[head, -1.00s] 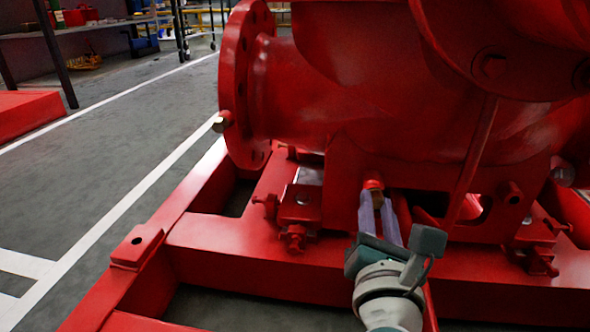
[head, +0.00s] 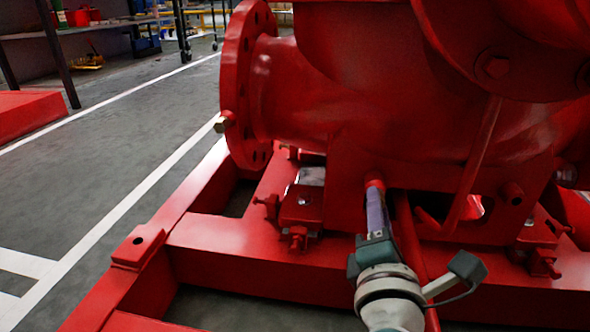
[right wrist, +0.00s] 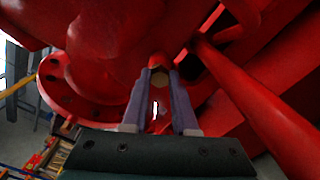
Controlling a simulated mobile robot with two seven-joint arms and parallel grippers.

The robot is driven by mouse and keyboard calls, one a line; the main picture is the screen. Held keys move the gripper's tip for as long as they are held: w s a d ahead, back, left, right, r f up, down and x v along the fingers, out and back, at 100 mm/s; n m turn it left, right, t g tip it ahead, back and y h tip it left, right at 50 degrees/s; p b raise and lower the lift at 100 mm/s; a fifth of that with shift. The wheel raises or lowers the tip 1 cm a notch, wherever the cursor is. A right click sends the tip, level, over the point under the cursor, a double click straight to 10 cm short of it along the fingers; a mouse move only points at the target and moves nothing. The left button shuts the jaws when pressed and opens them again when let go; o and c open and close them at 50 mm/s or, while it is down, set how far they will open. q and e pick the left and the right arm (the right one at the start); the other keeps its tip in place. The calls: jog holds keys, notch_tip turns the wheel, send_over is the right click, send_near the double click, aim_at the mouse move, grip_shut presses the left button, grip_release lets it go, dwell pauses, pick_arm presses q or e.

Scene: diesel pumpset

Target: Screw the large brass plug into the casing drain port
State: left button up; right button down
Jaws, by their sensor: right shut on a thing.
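The large brass plug (right wrist: 159,77) shows its hex head in the right wrist view, at the mouth of the red drain port (right wrist: 157,61). In the head view the port (head: 375,183) is a short red stub low on the pump casing (head: 345,110); the plug is hidden there behind the fingers. My right gripper (head: 375,196) reaches up to the port from below. In the right wrist view its two fingers (right wrist: 159,80) are shut on the sides of the plug's head. How deep the plug sits in the port cannot be seen. My left gripper is not in view.
A red slanting pipe (head: 411,235) runs close beside my right gripper. The red base frame (head: 240,252) lies below. Open grey floor (head: 110,150) is at the left.

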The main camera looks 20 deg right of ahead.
jog(key=shift+f+m+b, duration=0.2)
jog(key=shift+m+b, duration=0.8)
jog(key=shift+m, duration=2)
jog(key=c, duration=1.1)
grip_release()
jog(key=shift+c, duration=0.2)
jog(key=o, duration=0.5)
jog(key=shift+w+a+r, duration=0.1)
jog(key=shift+a+r, duration=0.05)
